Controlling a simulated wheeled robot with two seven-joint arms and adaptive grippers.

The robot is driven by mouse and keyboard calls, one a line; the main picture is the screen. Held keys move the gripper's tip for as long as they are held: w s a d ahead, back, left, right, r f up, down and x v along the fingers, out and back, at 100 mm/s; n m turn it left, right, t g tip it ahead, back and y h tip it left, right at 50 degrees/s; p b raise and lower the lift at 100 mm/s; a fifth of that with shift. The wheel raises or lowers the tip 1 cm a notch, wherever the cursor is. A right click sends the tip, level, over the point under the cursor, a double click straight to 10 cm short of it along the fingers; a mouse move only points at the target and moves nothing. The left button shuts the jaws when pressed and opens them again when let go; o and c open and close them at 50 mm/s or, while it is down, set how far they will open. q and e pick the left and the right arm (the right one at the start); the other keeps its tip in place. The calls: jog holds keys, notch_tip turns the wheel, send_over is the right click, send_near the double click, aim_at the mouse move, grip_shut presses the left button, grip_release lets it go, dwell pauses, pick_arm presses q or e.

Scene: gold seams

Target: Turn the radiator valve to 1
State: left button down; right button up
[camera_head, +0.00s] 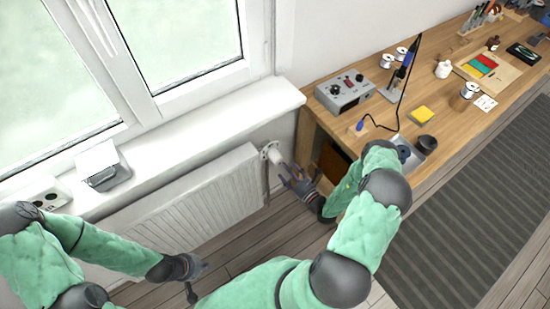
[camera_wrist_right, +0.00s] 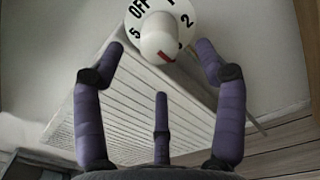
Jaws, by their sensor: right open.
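The radiator valve (camera_head: 272,153) is a white knob at the right end of the white radiator (camera_head: 215,200). In the right wrist view, the knob (camera_wrist_right: 158,35) sits on a white dial with black markings: OFF, 5 and 2 show, others are cut off or hidden. A red mark on the knob is at its lower edge, away from OFF. My right gripper (camera_head: 297,174) is open and empty, just right of the valve; its purple fingers frame the knob without visible contact. My left gripper (camera_head: 199,279) is empty with fingers apart, below the radiator's left half.
A wooden workbench (camera_head: 320,115) with a grey control box (camera_head: 345,92) and small tools stands right of the valve. Wooden floor is clear beside the radiator.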

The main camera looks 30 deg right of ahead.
aim_at(280, 162)
jog(key=w, duration=0.2)
jog(key=w+b, duration=0.1)
jog(key=w, duration=0.2)
jog(key=w+a, duration=0.1)
jog(key=w, duration=0.1)
jog(key=shift+w+b, duration=0.3)
jog(key=c, duration=1.1)
